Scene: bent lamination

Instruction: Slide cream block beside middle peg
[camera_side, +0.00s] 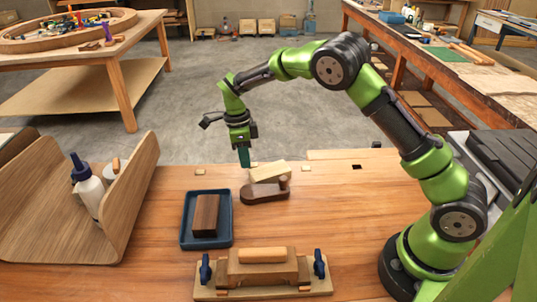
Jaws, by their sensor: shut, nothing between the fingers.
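The cream block (270,172) is a pale bar near the far edge of the bench. It is slightly tilted in the picture, above and behind a dark brown rounded wooden piece (263,193); I cannot tell whether it rests on that piece. My gripper (244,158) points down with its teal fingers shut and empty, just behind the cream block's left end. I cannot tell whether they touch. A short rounded brown knob (284,181) stands at the right of the dark piece. I cannot tell which thing is the middle peg.
A blue tray (185,236) holding a dark brown block (206,214) lies in front to the left. A clamped wooden form (263,272) with blue knobs is at the front. A curved wooden holder (128,205) with a glue bottle (87,186) stands left. Bench right of centre is clear.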

